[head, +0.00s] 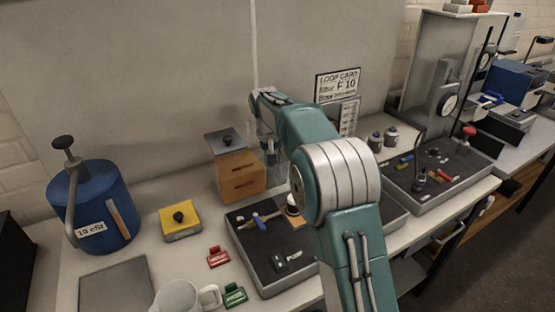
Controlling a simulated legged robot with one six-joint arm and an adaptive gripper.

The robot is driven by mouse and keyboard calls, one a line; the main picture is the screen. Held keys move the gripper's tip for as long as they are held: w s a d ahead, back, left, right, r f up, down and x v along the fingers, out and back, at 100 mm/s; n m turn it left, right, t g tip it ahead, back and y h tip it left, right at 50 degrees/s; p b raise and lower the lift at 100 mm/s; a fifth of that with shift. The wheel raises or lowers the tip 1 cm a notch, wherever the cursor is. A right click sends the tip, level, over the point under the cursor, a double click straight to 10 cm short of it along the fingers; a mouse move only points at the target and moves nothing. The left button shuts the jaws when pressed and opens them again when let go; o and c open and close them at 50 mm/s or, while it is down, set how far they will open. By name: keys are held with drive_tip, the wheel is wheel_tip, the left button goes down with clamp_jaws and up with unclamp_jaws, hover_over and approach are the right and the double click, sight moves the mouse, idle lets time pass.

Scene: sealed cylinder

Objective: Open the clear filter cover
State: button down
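I cannot make out a clear filter cover for certain; part of the bench behind my arm is hidden. On the black-topped tray (255,262), a small white round part (293,210) on an orange patch is partly covered by my arm's elbow. An orange-brown box (240,182) with a grey lid and a dark knob (228,140) stands behind the tray. My gripper (271,158) hangs from the wrist, just right of this box and above the back of the tray. Its fingers are small and blurred here, and their opening is not clear.
A blue cylinder (98,215) with a side lever stands at the left. A yellow block (180,228), red clip (218,257), green clip (235,294) and white mug (178,298) lie nearer. A second tray (430,198) and a dial-gauge stand (437,105) are at the right.

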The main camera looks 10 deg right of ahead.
drive_tip(key=shift+w+a+f, duration=0.35)
drive_tip(key=shift+f, duration=0.05)
drive_tip(key=shift+a+f, duration=0.1)
drive_tip(key=shift+f, duration=0.1)
drive_tip(key=c, duration=0.7)
unclamp_jaws()
drive_tip(key=shift+s, duration=0.1)
drive_tip(key=o, duration=0.3)
drive_tip(key=shift+a, duration=0.25)
drive_tip(key=shift+d+r, duration=0.2)
drive_tip(key=shift+d, duration=0.15)
drive_tip(key=r, duration=0.4)
drive_tip(key=s+a+r, duration=0.1)
drive_tip(key=r, duration=0.6)
drive_tip(key=shift+s+a+r, duration=0.15)
drive_tip(key=shift+a+r, duration=0.05)
drive_tip(key=shift+r, duration=0.15)
